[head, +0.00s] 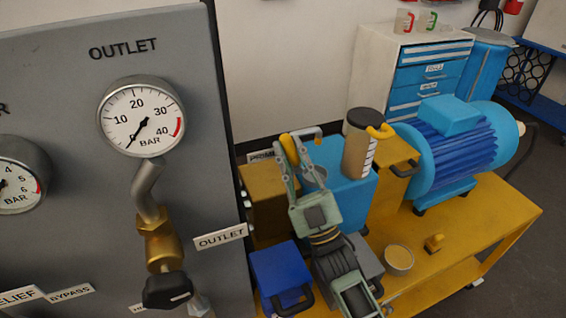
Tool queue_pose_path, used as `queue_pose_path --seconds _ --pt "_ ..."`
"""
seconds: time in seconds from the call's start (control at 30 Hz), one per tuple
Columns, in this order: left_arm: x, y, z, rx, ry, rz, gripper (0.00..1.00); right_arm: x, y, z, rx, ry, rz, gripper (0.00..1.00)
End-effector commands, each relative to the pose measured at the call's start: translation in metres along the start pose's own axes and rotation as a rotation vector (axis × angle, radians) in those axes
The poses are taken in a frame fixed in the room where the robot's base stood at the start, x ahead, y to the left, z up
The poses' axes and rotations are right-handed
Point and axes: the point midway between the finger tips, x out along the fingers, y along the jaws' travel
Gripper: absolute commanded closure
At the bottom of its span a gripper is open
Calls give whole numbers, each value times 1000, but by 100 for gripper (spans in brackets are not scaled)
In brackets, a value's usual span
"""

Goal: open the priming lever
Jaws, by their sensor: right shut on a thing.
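A partly hidden label that starts "PRIM" (261,156) sits behind the yellow cart, at the left of my right gripper. My right gripper (296,147) reaches up from the lower middle and is shut on a yellow grip (290,150), which looks like the priming lever's handle. The fingers cover part of this grip, and the lever's pivot is hidden. A short grey bar (305,131) shows just behind the fingertips. My left gripper is not in view.
A grey panel with an OUTLET gauge (141,118) and a black-handled valve (167,289) stands close at left. A dark-capped cylinder (360,145) stands right of the gripper. A blue motor (453,150), blue box (280,275) and small cup (398,260) are on the yellow cart (490,220).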

Motion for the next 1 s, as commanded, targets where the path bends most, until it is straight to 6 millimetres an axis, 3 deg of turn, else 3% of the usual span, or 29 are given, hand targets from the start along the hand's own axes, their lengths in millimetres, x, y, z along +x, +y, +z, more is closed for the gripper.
queue_pose_path --seconds 0.43,1.0 --pt "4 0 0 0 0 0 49 -1 19 7 212 -65 206 100" --pt "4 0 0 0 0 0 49 -2 25 10 267 -81 261 100"
